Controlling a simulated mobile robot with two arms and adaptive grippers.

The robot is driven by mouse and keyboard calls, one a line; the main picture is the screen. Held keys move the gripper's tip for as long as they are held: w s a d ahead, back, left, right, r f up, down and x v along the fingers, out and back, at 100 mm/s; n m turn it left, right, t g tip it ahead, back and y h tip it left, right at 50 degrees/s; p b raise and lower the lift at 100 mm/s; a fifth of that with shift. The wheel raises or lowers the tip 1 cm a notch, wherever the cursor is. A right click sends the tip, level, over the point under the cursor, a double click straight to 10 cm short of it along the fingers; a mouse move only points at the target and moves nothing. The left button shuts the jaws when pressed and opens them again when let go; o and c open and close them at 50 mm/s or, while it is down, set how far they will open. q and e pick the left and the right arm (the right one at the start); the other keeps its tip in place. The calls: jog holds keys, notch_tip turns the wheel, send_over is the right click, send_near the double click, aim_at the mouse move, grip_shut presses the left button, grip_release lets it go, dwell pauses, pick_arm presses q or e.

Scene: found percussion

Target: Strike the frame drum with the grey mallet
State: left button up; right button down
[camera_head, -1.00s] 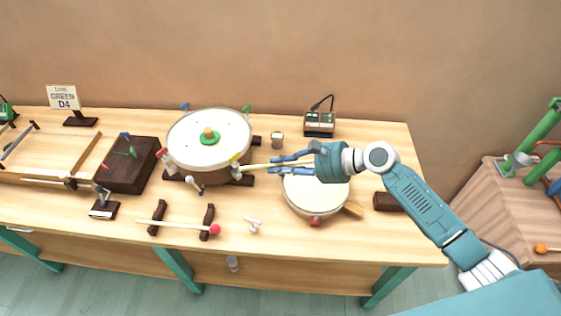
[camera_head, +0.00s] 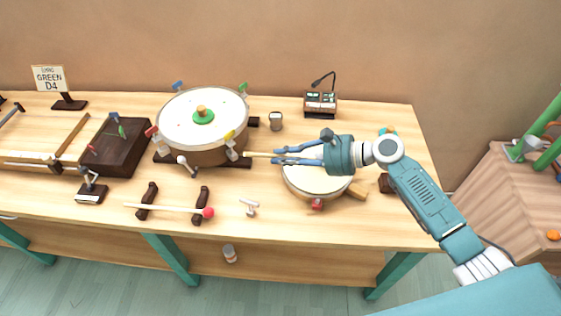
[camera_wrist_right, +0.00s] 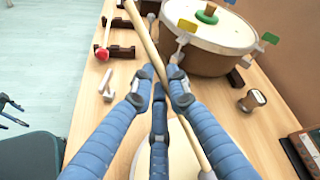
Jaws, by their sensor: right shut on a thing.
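My right gripper (camera_head: 280,155) is shut on the pale wooden stick of a mallet (camera_head: 255,154), whose free end points left. In the right wrist view the stick (camera_wrist_right: 141,38) runs slantwise between the fingers (camera_wrist_right: 163,85); a pale end shows at the bottom edge, partly cut off. The shallow round drum with a white skin (camera_head: 312,187), seemingly the frame drum, lies on the table below the gripper, partly hidden by it. Whether the mallet touches it cannot be told. My left gripper (camera_wrist_right: 8,112) seems to show at the left edge of the wrist view, its opening unclear.
A larger drum with coloured tuning keys (camera_head: 203,120) stands left of the mallet. A red-headed mallet (camera_head: 170,208) lies on dark rests in front. A small shaker (camera_head: 276,121) and a dark device (camera_head: 320,103) stand behind. The front table between is mostly clear.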

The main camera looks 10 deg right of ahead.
pick_arm(q)
notch_tip(320, 180, up, 5)
jog(key=p, duration=0.7)
jog(key=shift+d+r, duration=0.1)
jog(key=shift+d, duration=0.05)
pick_arm(e)
notch_tip(320, 180, up, 5)
jog(key=shift+d+r, duration=0.1)
jog(key=shift+r, duration=0.05)
